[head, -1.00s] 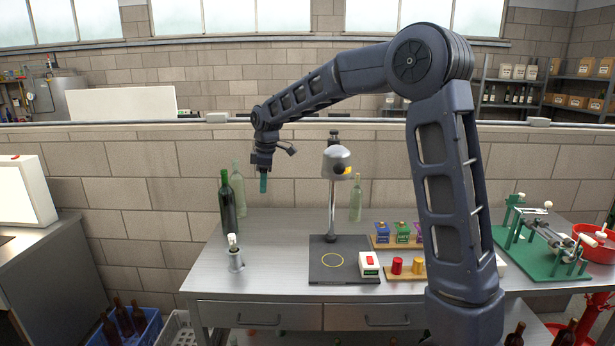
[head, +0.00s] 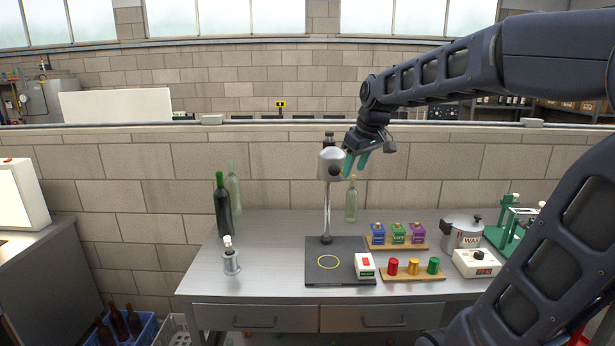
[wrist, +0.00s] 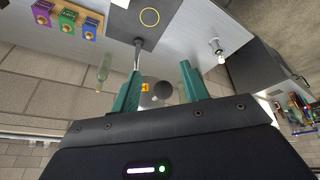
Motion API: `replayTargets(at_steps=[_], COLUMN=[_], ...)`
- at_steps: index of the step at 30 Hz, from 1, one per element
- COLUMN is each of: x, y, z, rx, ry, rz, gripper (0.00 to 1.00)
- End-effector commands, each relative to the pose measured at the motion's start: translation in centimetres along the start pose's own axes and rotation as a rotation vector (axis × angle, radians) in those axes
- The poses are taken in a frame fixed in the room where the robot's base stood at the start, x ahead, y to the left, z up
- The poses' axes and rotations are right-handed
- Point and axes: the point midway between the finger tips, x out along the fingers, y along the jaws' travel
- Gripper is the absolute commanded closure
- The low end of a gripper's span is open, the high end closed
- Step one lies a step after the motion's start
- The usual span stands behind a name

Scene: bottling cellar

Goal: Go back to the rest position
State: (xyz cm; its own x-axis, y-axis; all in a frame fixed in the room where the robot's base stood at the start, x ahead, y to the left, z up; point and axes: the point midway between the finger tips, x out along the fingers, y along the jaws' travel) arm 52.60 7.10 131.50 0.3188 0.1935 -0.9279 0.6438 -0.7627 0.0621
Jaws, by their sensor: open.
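My gripper (head: 357,163) is raised in the air above the back of the steel bench (head: 285,222), close to the head of the grey stand (head: 331,163) in the head view. Its two teal fingers are apart with nothing between them. In the wrist view my gripper (wrist: 162,85) also shows open and empty, with the stand's head seen beyond the fingers. I cannot tell from the head view how far apart in depth the gripper and the stand are.
The stand rises from a dark base plate (head: 321,271) with a yellow ring. A dark bottle (head: 223,208) and clear bottles (head: 351,202) stand at the back. Coloured boxes (head: 398,234), coloured caps (head: 413,266) and a wax pot (head: 461,233) are at right.

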Motion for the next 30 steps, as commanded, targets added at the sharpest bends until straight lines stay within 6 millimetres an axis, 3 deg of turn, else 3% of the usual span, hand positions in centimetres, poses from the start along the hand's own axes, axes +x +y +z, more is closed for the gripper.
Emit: replayTargets(at_steps=[1,9,15,21,30], x=[-0.3,-0.5,0.2,0.8,0.9], y=[0.4,1.9,1.8,1.5,1.5], z=[2.2,13.1,19.6,22.6,22.9], rx=[0.055,0.372,0.567,0.661,0.67], ry=[-0.002,-0.01,-0.005,-0.001,-0.001], rz=[0.023,0.128,0.185,0.21,0.212], gripper=[0.55,0.55,0.55,0.55,0.55])
